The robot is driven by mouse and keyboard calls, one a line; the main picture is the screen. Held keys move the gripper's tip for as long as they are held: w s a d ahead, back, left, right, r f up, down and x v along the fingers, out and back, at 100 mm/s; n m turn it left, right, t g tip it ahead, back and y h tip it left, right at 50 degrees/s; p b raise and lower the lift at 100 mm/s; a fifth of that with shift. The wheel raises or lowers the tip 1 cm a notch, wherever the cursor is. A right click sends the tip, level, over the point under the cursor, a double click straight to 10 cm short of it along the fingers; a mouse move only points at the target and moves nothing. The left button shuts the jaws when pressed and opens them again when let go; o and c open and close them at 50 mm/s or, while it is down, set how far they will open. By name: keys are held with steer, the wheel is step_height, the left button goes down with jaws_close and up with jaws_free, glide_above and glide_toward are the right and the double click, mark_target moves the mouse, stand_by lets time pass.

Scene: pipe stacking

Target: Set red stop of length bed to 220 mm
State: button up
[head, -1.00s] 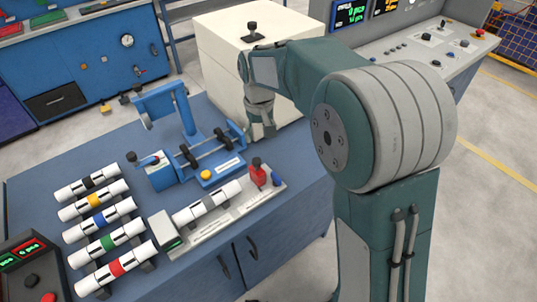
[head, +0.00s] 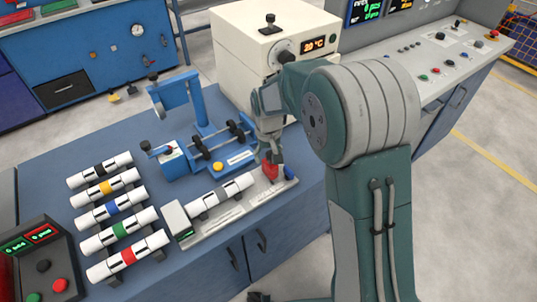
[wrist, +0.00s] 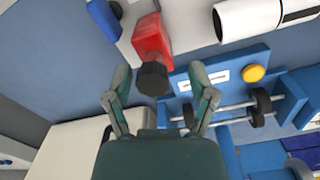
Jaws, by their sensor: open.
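The red stop (head: 270,168) stands near the right end of the grey length bed (head: 213,222). In the wrist view the red stop (wrist: 151,40) shows its dark knob (wrist: 153,78) between and just ahead of my fingertips. My gripper (head: 270,150) is above the red stop in the head view and partly hides its top. In the wrist view my gripper (wrist: 160,88) is open, its fingers apart on either side of the knob and nothing held. A white pipe with a grey band (head: 222,195) lies on the bed, left of the stop. The scale marks are too small to read.
A blue cutting device (head: 190,115) and rollers stand behind the bed. Several white banded pipes (head: 128,255) lie at left. A cream oven (head: 250,50) stands at the back.

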steer(key=shift+d, duration=0.1)
steer(key=c, duration=0.8)
steer(key=shift+d, duration=0.3)
jaws_close()
steer(key=shift+s+a, duration=0.65)
steer(key=shift+a, duration=0.25)
steer(key=shift+s+a, duration=0.6)
steer(key=shift+a, duration=0.3)
steer(key=o, duration=0.8)
jaws_free()
steer(key=shift+d, duration=0.2)
steer(key=shift+w, duration=0.1)
